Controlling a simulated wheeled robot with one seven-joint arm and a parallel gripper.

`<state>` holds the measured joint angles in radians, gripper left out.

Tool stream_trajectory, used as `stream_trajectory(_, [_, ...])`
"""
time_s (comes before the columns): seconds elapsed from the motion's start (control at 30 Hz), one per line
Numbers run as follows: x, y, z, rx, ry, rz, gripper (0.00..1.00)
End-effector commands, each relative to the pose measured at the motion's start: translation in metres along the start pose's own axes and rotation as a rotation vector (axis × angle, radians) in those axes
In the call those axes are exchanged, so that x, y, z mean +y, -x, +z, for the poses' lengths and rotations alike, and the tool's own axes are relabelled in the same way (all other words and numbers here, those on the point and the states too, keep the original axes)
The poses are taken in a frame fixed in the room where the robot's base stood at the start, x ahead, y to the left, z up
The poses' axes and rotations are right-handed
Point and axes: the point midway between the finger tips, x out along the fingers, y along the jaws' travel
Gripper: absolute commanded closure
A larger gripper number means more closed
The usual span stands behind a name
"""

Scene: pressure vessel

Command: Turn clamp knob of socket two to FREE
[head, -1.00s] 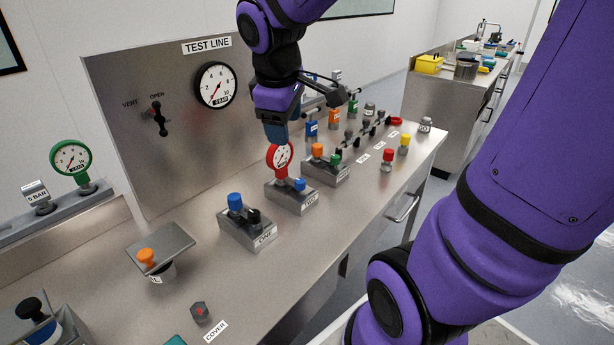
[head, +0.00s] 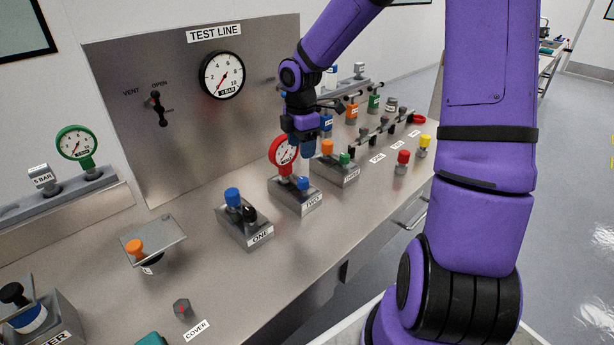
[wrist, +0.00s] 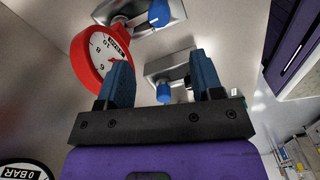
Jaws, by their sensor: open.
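Socket two (head: 289,203) is a metal block on the bench with a label reading TWO. A red gauge (head: 284,155) stands on it, with a blue knob (head: 303,183) in front. My gripper (head: 303,149) is open, with blue fingers, above and behind that knob and close beside the gauge. In the wrist view the red gauge (wrist: 92,75) is left of the fingers (wrist: 160,72), and its block's blue knob (wrist: 158,13) is beyond them at the top. Another blue-topped block shows between the fingers, farther below. The knob's setting marks are not readable.
Socket one (head: 245,235), with blue and black tops, is left of socket two. Socket three (head: 343,180), with orange and green tops, is right. The test panel (head: 130,100) stands behind. The front bench top (head: 300,255) is clear.

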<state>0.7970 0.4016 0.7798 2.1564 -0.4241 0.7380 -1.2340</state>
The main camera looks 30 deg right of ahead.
Motion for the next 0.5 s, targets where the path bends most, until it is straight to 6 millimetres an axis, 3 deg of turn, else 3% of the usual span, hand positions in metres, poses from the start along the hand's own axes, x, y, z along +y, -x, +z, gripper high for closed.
stream_trajectory(0.17, [0.001, -0.013, 0.0, 0.004, 0.006, -0.001, 0.4])
stream_trajectory(0.5, [0.0, -0.071, -0.001, 0.004, 0.006, -0.003, 0.4])
